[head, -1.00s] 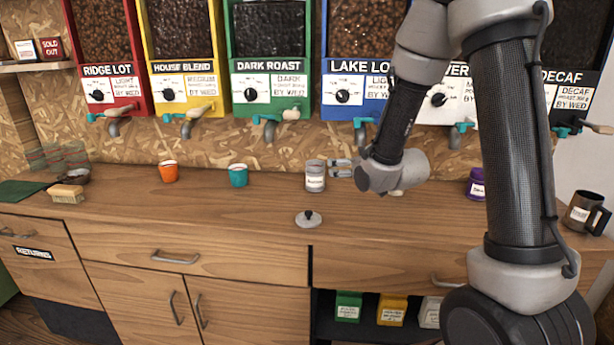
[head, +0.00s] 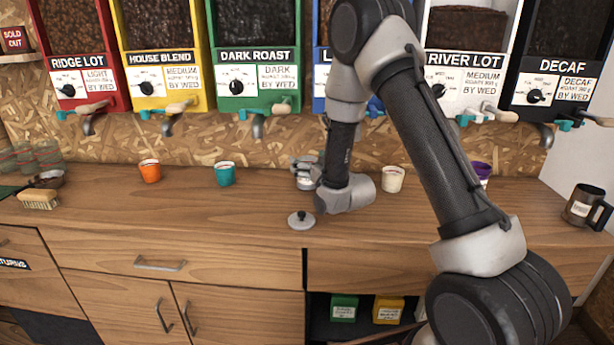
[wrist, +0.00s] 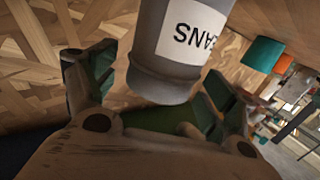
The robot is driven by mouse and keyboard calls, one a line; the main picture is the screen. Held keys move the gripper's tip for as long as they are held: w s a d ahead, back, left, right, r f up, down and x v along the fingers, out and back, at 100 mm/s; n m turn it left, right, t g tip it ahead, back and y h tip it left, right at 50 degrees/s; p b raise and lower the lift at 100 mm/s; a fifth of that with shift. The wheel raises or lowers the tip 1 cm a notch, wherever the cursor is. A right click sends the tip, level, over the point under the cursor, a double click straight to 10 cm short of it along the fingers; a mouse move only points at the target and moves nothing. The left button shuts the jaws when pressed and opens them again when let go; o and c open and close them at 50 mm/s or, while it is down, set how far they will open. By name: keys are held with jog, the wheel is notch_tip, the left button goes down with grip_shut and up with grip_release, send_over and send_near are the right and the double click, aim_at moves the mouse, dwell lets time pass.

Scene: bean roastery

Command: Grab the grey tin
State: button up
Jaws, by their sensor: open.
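The grey tin (head: 304,182) stands on the wooden counter below the dispensers, partly hidden by my gripper (head: 308,166) in the head view. My gripper (wrist: 148,80) is open, with one green-padded finger on each side of the tin. I cannot tell whether either finger touches it. A round grey lid with a black knob (head: 301,220) lies on the counter in front of the tin.
Dispenser taps hang above. The front counter edge is mostly clear.

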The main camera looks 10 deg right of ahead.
jog(key=shift+w+a, duration=0.1)
jog(key=shift+w, duration=0.35)
jog(key=shift+c, duration=0.4)
jog(key=c, duration=1.4)
